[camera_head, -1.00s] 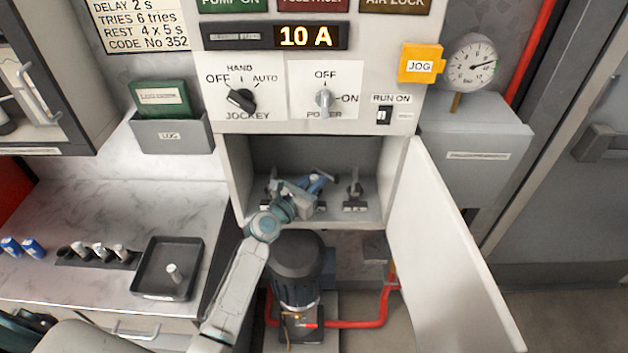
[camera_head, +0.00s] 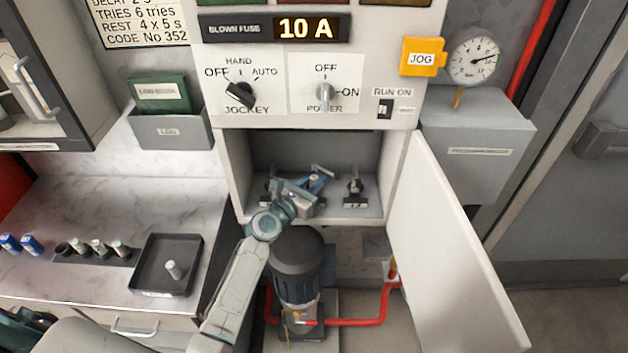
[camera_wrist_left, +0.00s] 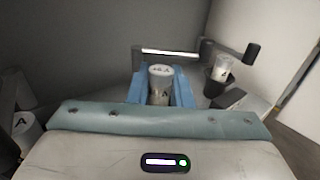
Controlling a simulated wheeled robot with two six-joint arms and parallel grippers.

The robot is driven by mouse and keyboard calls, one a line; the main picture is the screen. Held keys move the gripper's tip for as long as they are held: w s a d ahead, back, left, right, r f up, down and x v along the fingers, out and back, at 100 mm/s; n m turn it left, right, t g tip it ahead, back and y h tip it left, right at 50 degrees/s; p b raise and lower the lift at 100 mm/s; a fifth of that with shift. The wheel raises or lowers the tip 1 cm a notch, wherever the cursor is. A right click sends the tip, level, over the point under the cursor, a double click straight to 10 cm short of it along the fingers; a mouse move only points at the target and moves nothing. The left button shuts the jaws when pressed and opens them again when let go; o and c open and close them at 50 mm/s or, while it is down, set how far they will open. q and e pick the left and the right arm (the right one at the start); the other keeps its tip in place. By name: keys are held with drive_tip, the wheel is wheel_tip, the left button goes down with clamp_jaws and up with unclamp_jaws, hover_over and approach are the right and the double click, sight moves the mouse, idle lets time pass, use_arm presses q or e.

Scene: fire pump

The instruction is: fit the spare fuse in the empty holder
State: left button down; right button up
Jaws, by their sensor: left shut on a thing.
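My left gripper (camera_head: 318,184) reaches into the open cabinet under the panel. In the left wrist view its blue fingers (camera_wrist_left: 162,92) are shut on a pale fuse (camera_wrist_left: 160,82), which stands upright between them. The holder beneath this fuse is hidden by the fingers, so I cannot tell whether the fuse is seated. To its right, another fuse (camera_wrist_left: 223,68) stands in a dark holder (camera_wrist_left: 214,87), which shows in the head view too (camera_head: 355,200). A further fuse (camera_wrist_left: 26,131) is partly visible at the left.
The white cabinet door (camera_head: 448,240) hangs open at the right. A dark tray (camera_head: 150,289) on the bench holds one fuse (camera_head: 173,270). A rack (camera_head: 72,252) of several fuses and some blue cylinders (camera_head: 32,244) are left of it. The display (camera_head: 306,29) reads 10 A.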

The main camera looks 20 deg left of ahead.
idle(0.3)
use_arm(q)
drive_tip(key=c, duration=1.2)
unclamp_jaws()
drive_tip(key=shift+c, duration=0.2)
drive_tip(key=shift+s, duration=0.1)
drive_tip(key=b+v, duration=0.1)
drive_tip(key=v, duration=0.9)
drive_tip(key=shift+s, duration=0.3)
drive_tip(key=shift+a, duration=0.1)
